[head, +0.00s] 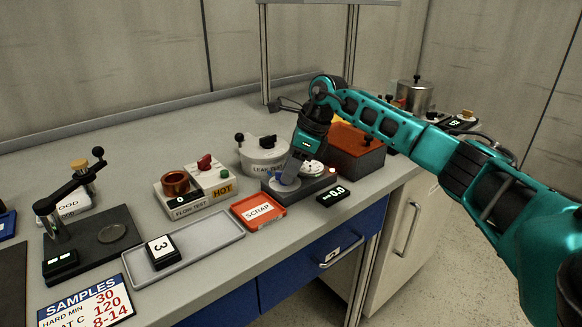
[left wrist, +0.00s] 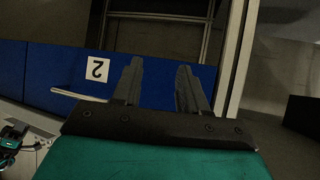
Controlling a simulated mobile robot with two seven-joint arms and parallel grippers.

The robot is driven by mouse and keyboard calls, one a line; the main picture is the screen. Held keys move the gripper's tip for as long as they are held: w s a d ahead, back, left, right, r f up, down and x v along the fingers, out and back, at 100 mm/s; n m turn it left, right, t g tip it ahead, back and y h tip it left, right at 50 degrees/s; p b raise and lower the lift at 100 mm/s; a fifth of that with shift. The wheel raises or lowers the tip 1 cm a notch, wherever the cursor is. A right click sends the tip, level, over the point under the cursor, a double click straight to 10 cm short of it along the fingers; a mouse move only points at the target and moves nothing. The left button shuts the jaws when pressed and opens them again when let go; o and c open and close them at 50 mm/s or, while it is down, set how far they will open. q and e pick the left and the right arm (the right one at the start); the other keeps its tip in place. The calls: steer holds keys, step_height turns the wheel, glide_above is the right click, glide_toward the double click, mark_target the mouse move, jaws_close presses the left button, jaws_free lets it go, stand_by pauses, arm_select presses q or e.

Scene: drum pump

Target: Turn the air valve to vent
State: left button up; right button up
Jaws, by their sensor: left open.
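A round light-grey leak-test unit (head: 262,156) stands mid-bench. It carries a black knob (head: 267,140) on top and a black ball-ended lever (head: 239,139) at its left. I see no label reading vent, and cannot tell which part is the air valve. My right gripper (head: 288,178) points down over the scale (head: 309,187), just in front of the leak-test unit. A bluish bit shows at its tips; whether the jaws are shut is unclear. My left gripper (left wrist: 157,72) is open and empty in the left wrist view, before blue drawer fronts (left wrist: 60,75); the head view does not show it.
The flow-test block (head: 195,195) with a red knob (head: 205,162) and copper coil is left of the leak-test unit. A red scrap tray (head: 259,212), a grey tray (head: 207,247) and an orange-topped box (head: 353,150) are close by. A black lever stand (head: 88,235) is at left.

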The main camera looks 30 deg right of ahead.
arm_select(q)
steer(key=shift+s+a+r+p, duration=0.25)
steer(key=shift+a+p, duration=0.15)
steer(key=shift+p, duration=0.35)
arm_select(e)
steer(key=v, duration=1.3)
steer(key=shift+a, duration=0.15)
